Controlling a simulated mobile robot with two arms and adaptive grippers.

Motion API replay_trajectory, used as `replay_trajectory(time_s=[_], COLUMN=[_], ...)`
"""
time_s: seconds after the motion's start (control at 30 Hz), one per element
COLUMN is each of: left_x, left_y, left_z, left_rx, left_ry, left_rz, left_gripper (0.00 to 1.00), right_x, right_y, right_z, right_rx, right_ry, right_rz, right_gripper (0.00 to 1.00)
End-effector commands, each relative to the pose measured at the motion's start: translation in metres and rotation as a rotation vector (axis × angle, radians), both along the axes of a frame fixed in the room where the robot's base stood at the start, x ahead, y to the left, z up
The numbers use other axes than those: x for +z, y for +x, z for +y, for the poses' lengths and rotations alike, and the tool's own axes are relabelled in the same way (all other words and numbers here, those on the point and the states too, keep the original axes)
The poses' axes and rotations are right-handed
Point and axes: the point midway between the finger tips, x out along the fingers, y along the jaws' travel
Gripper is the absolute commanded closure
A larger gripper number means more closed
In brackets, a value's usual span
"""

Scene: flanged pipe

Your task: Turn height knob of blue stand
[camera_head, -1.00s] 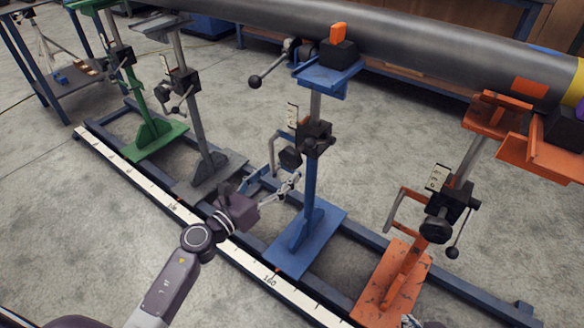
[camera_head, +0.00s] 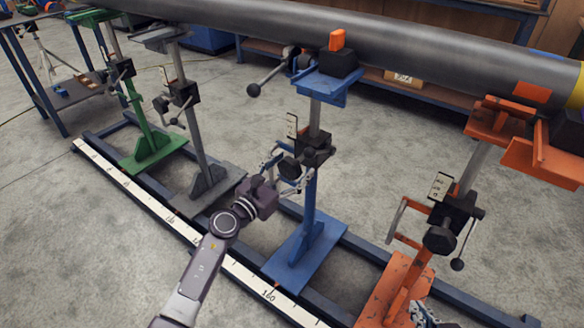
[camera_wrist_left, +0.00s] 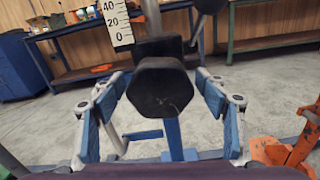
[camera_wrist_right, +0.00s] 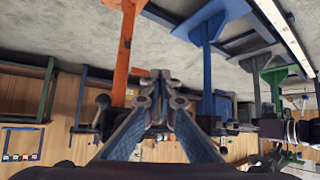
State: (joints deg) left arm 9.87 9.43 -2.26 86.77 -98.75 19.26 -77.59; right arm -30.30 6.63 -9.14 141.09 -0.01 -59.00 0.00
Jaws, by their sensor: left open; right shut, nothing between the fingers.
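The blue stand (camera_head: 308,200) stands upright on the floor rail, its saddle under the grey pipe (camera_head: 400,55). Its black height knob (camera_head: 289,168) sticks out from the clamp block beside a scale plate (camera_head: 292,125). In the left wrist view the knob (camera_wrist_left: 160,87) is a faceted black disc, central between my fingers. My left gripper (camera_wrist_left: 161,92) is open, one blue-padded finger on each side with gaps visible. My right gripper (camera_wrist_right: 160,82) is shut and empty; in the head view part of it (camera_head: 424,314) shows at the bottom edge, by the orange stand's base.
The orange stand (camera_head: 405,280) is to the right; the grey stand (camera_head: 195,130) and green stand (camera_head: 140,115) are to the left. A white scale strip (camera_head: 150,200) runs along the rail. A black ball-ended lever (camera_head: 254,90) sticks out near the blue saddle. The front floor is clear.

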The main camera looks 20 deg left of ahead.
Motion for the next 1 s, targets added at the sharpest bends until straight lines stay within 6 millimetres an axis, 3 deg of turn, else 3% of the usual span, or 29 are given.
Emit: replay_trajectory(time_s=[0.2, 0.6, 0.83, 1.0], left_x=[0.0, 0.0, 0.001, 0.001], left_y=[0.0, 0.0, 0.0, 0.0], left_z=[0.0, 0.0, 0.0, 0.0], left_rx=[0.0, 0.0, -0.001, -0.001], left_ry=[-0.001, -0.001, -0.025, -0.091], left_rz=[0.0, 0.0, 0.009, 0.034], left_gripper=[0.34, 0.76, 0.76, 0.76], right_x=[0.0, 0.0, -0.002, -0.019], right_y=[0.0, 0.0, -0.003, -0.025], right_z=[0.0, 0.0, -0.001, -0.008], right_rx=[0.0, 0.0, -0.001, -0.009], right_ry=[0.0, 0.0, -0.005, -0.027], right_rz=[-0.001, -0.001, 0.021, 0.13], right_gripper=[1.0, 1.0, 1.0, 1.0])
